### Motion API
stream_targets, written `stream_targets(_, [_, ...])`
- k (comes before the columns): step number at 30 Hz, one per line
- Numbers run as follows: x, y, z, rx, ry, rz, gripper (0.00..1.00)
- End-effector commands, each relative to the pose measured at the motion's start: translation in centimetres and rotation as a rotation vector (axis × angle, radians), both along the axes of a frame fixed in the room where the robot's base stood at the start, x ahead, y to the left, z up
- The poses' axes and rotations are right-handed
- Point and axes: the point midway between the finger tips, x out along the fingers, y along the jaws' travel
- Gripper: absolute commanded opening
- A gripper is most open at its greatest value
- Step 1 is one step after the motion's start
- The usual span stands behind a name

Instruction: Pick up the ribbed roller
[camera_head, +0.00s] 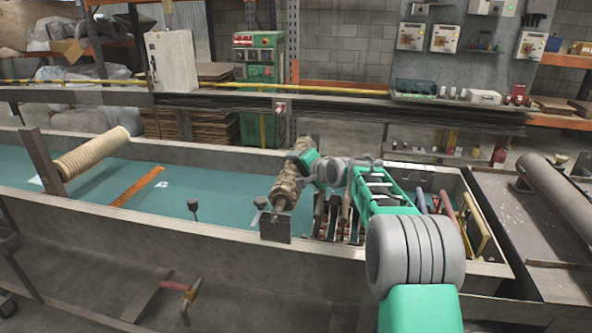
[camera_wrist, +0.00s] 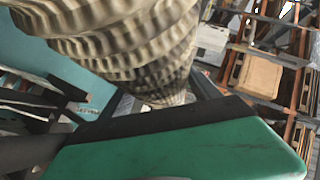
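A brown, worn roller with a wavy ribbed surface (camera_head: 287,186) lies at a slant across the middle of the long trough. In the wrist view the same ribbed surface (camera_wrist: 120,42) fills the upper left, very close to the camera. My gripper (camera_head: 297,161) is at the upper end of this roller, right beside it or against it. The green gripper part with a dark edge lies just below the roller in the wrist view. The fingertips are hidden, so I cannot tell whether they are around the roller. A second, cream roller with fine ribs (camera_head: 92,153) rests at the left.
The long trough (camera_head: 150,220) has a teal floor with an orange strip (camera_head: 138,187) on it. A compartment of tools (camera_head: 435,203) lies under and right of my arm. A large smooth grey roller (camera_head: 560,190) lies at the right. A shelf (camera_head: 330,108) runs behind the trough.

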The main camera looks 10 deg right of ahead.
Motion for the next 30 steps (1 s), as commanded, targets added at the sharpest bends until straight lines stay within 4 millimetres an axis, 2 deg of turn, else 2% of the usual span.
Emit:
stream_targets(2, [-0.02,-0.02,-0.03,0.0,0.001,0.0,0.57])
stream_targets(23, [-0.05,-0.02,-0.09,0.0,0.002,0.0,0.0])
stream_targets(30, [0.02,-0.01,0.39,-0.001,-0.005,0.0,0.0])
